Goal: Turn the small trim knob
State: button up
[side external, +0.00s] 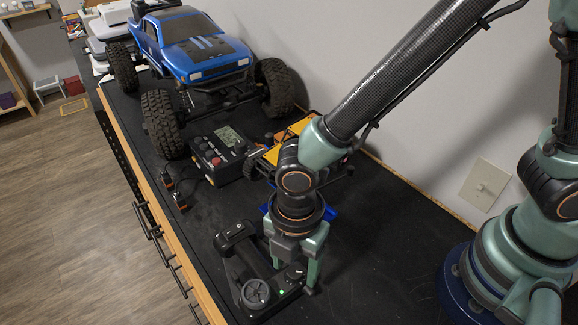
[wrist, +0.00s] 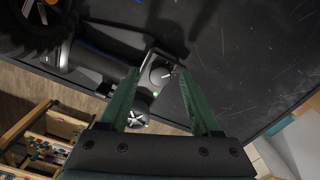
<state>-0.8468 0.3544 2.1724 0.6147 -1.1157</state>
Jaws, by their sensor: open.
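The black handheld transmitter (side external: 232,236) lies on the dark bench top, with a round wheel (side external: 255,293) and a lit green light (side external: 282,291). Its small trim knob (side external: 294,272) is a dark round dial with a pale mark. The knob also shows in the wrist view (wrist: 160,75), close to the green light. My gripper (side external: 295,280) points down over the transmitter's knob end. Its two green fingers are apart and empty, one on each side of the knob in the wrist view (wrist: 161,72). Whether a finger touches the knob cannot be told.
A blue crawler truck (side external: 190,45) with big black tires stands at the back. A black charger (side external: 222,150) with a small screen and cables sits before it. A yellow-topped item (side external: 290,137) is partly behind my arm. The bench's front wooden edge (side external: 165,215) runs along the left.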

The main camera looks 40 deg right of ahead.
aim_at(295, 271)
notch_tip(295, 271, up, 12)
dwell(0.5)
jog(key=w+d+r+m+t, duration=0.2)
jog(key=d+m, duration=0.5)
jog(key=d, duration=0.1)
jog(key=w+d+r+m+t, duration=0.1)
jog(key=d+r+m, duration=0.2)
jog(key=d+m, duration=0.5)
jog(key=w+d+r+m+t, duration=0.2)
jog(key=d+r+m, duration=0.1)
jog(key=d+m, duration=0.4)
jog(key=d, duration=0.3)
jog(key=shift+w+t, duration=0.3)
dwell(0.3)
